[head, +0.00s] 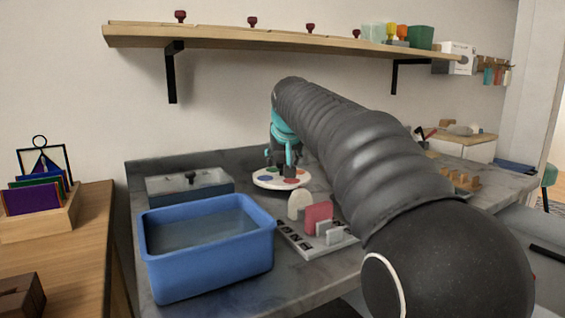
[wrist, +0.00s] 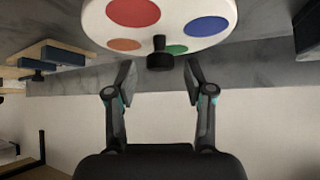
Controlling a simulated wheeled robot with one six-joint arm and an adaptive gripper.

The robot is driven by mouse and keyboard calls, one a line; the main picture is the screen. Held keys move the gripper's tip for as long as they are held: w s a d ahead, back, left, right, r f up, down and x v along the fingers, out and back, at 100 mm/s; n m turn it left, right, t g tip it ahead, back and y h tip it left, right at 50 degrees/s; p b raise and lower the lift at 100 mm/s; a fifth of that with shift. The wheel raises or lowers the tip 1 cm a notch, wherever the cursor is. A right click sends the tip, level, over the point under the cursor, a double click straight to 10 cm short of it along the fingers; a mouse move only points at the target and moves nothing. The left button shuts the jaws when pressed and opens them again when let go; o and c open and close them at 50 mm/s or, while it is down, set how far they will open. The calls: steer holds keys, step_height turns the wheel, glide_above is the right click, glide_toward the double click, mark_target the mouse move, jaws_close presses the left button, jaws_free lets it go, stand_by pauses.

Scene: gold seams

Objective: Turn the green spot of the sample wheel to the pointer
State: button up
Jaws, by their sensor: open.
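The sample wheel is a white disc (head: 265,183) on the grey counter below my gripper (head: 281,167); red and blue spots show there. In the wrist view the wheel (wrist: 170,22) fills the top, with a red spot (wrist: 133,12), a blue spot (wrist: 208,25), an orange spot (wrist: 124,44) and the green spot (wrist: 178,49). A black knob (wrist: 160,54) stands at the rim beside the green spot and partly covers it. My gripper (wrist: 160,74) is open, its fingertips on either side of the knob, with gaps visible. I cannot make out the pointer.
A blue tub (head: 205,270) stands at the front left of the counter, with a clear-sided tray (head: 160,192) behind it. A grey rack (head: 310,247) with upright pieces is in front of the wheel. A wooden shelf (head: 230,38) runs above along the wall.

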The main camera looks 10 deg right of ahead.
steer(key=shift+w+f, duration=0.4)
jaws_close()
